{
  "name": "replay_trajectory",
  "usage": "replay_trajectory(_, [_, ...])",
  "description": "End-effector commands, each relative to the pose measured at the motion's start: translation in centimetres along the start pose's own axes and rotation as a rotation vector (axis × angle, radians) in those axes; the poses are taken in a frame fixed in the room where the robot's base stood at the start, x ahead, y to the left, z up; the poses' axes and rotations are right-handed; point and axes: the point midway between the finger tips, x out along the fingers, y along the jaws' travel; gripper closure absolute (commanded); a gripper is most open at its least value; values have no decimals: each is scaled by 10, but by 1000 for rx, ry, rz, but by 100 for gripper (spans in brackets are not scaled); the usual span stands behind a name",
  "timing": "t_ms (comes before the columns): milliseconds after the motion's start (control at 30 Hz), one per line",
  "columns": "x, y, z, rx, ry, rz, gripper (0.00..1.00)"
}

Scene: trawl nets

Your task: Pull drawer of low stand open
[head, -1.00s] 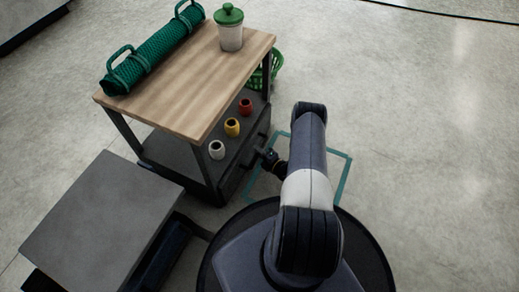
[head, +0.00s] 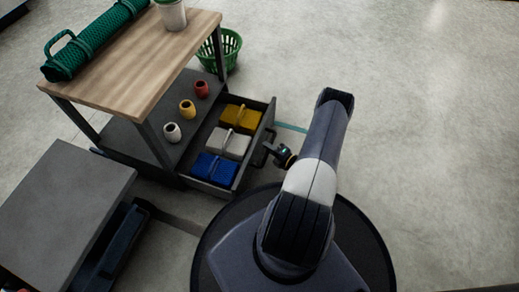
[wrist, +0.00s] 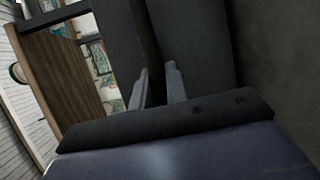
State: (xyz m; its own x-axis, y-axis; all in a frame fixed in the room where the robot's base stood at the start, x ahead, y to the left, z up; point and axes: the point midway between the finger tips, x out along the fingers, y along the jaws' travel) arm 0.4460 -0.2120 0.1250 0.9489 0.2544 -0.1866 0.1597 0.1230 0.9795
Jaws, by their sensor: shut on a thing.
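The low stand has a wooden top (head: 140,58) and a dark lower shelf (head: 150,122). Its dark drawer (head: 262,132) is pulled well out toward my base. Inside lie a yellow item (head: 240,119), a light grey item (head: 230,143) and a blue item (head: 213,168). My gripper (head: 268,152) is at the drawer's front, shut on its dark handle. In the wrist view, the two grey fingers (wrist: 157,88) stand close together against a dark surface; the handle between them is hard to make out.
Small white (head: 172,132), yellow (head: 187,109) and red (head: 201,89) pots stand on the lower shelf. A green net roll (head: 100,38) and a white jar (head: 173,16) are on top. A green basket (head: 222,50) sits behind. A grey-topped unit (head: 60,205) stands at left. Floor to the right is clear.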

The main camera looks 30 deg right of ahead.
Motion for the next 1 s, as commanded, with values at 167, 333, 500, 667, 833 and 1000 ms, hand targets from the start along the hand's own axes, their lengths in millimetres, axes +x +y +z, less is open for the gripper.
replay_trajectory(167, [-12, -4, 10, 0, -3, -2, 100])
replay_trajectory(333, [-15, -4, 12, -1, 0, -2, 100])
replay_trajectory(500, [-15, -4, 12, -1, 1, -2, 100])
replay_trajectory(667, [-15, -4, 12, -1, 0, -2, 85])
replay_trajectory(833, [-15, -4, 12, -1, 1, -1, 71])
replay_trajectory(1000, [-15, -4, 12, -1, 1, -1, 64])
